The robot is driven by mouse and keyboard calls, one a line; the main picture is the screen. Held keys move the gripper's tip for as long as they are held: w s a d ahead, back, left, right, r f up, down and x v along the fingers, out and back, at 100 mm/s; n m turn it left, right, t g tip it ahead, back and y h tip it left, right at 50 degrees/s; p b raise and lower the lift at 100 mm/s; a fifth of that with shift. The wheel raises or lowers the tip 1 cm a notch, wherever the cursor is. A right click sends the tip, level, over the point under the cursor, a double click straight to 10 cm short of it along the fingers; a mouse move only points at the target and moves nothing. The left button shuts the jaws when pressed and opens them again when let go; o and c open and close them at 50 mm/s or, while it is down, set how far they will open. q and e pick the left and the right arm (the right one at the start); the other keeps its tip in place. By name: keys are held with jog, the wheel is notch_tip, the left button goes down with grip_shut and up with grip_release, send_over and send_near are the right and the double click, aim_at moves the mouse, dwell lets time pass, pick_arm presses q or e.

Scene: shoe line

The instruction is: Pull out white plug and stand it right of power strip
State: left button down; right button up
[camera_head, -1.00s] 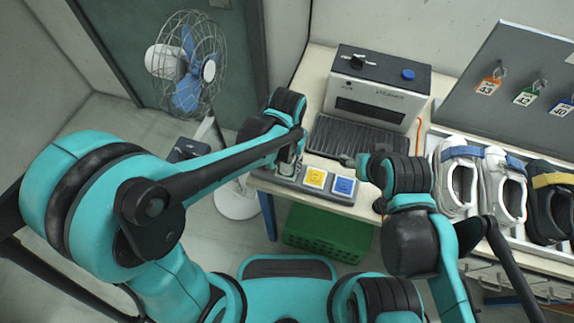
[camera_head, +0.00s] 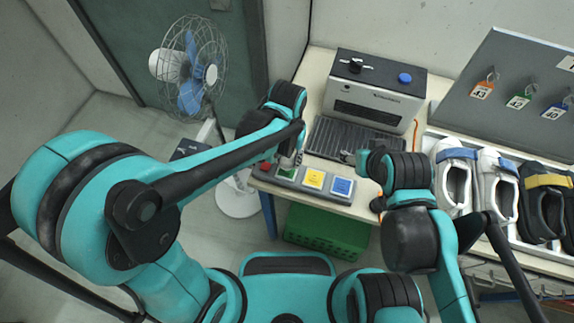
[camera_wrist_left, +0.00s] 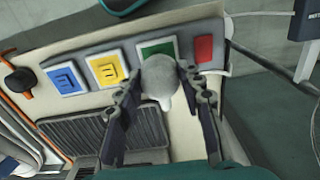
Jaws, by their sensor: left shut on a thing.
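The white plug (camera_wrist_left: 158,80) is between the fingers of my left gripper (camera_wrist_left: 160,108), which is shut on it. In the left wrist view it overlaps the green socket (camera_wrist_left: 150,48) of the power strip (camera_wrist_left: 130,52); I cannot tell whether its pins are clear of the socket. In the head view my left gripper (camera_head: 292,158) is just behind the green socket, over the left part of the power strip (camera_head: 301,183). My right gripper (camera_head: 349,157) is mostly hidden by its own arm, near the strip's right end.
The strip also has a red switch (camera_wrist_left: 204,48), a yellow socket (camera_wrist_left: 107,69) and a blue socket (camera_wrist_left: 66,79). A black knob-like thing (camera_wrist_left: 20,80) with an orange cable sits beyond the blue end. The machine (camera_head: 375,95) and shoes (camera_head: 497,185) stand behind and right.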

pick_arm(q)
jog(key=shift+r+p, duration=0.65)
jog(key=shift+r, duration=0.35)
